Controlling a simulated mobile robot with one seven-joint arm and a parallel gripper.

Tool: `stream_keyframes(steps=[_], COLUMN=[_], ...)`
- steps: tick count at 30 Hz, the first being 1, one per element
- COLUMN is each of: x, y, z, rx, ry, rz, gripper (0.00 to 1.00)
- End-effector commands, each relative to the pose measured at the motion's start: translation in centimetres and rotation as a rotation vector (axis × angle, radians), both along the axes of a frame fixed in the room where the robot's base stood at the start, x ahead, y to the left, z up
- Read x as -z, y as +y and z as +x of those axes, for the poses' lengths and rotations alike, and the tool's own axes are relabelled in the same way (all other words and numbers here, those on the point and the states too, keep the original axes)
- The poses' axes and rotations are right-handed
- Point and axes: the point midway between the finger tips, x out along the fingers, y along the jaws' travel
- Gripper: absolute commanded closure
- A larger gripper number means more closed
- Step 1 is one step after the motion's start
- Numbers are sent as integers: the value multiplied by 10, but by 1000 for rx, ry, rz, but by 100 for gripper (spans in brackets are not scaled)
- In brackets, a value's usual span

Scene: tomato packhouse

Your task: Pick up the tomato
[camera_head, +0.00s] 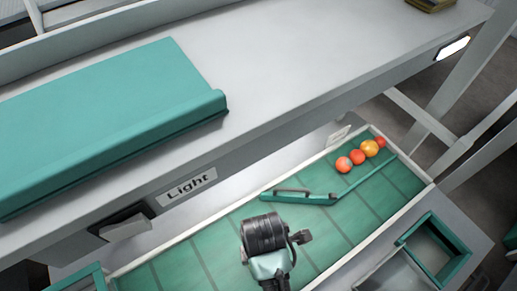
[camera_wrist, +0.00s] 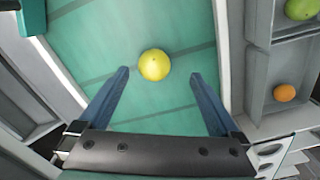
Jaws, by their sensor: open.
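A round yellow tomato (camera_wrist: 154,65) lies on the green belt surface (camera_wrist: 100,35) in the wrist view. It sits just beyond and between the two blue fingertips of my gripper (camera_wrist: 159,75), nearer the middle, with gaps on both sides. My gripper is open and empty. In the head view my dark wrist is over the lower middle of the green belt; the fingers and the yellow tomato cannot be made out there. Several red and orange tomatoes (camera_head: 370,148) lie in a row at the belt's far right end.
A teal angled bar (camera_head: 300,197) lies across the belt. In the wrist view, grey compartments at right hold an orange fruit (camera_wrist: 285,93) and a green one (camera_wrist: 302,8).

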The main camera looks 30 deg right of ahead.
Motion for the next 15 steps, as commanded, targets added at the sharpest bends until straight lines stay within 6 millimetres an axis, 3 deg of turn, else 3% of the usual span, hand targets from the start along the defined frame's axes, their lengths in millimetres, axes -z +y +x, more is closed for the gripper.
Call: stream_keyframes(steps=[5, 15], x=[10, 50], y=[0, 1], z=[2, 8], rx=[0, 0], ry=[1, -1], rz=[0, 0], gripper=[2, 2])
